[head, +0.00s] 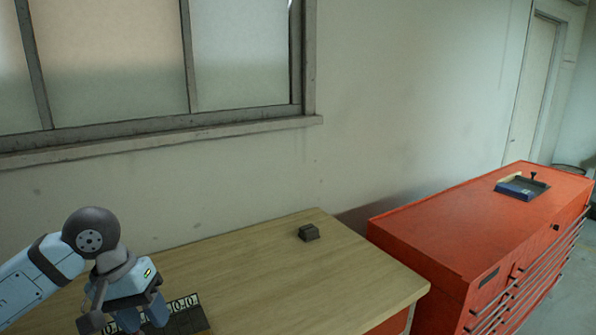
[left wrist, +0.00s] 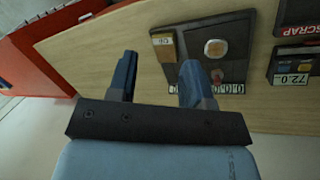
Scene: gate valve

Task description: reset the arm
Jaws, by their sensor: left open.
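My left gripper (head: 143,312) hangs over the front left of the wooden table in the head view. In the left wrist view its two blue fingers (left wrist: 158,68) are spread apart with nothing between them. A dark tray (left wrist: 194,38) lies beyond the fingertips. It holds a light round piece (left wrist: 215,48) and a small reddish piece that is hard to make out. A number label on its edge is partly hidden by a finger. My right gripper is not in view.
The wooden table (head: 260,270) carries a small dark block (head: 308,232) near its back edge. A red tool cabinet (head: 450,235) stands to the right, with a blue and dark tray (head: 522,187) on top. The wrist view also shows a tray marked SCRAP (left wrist: 298,29).

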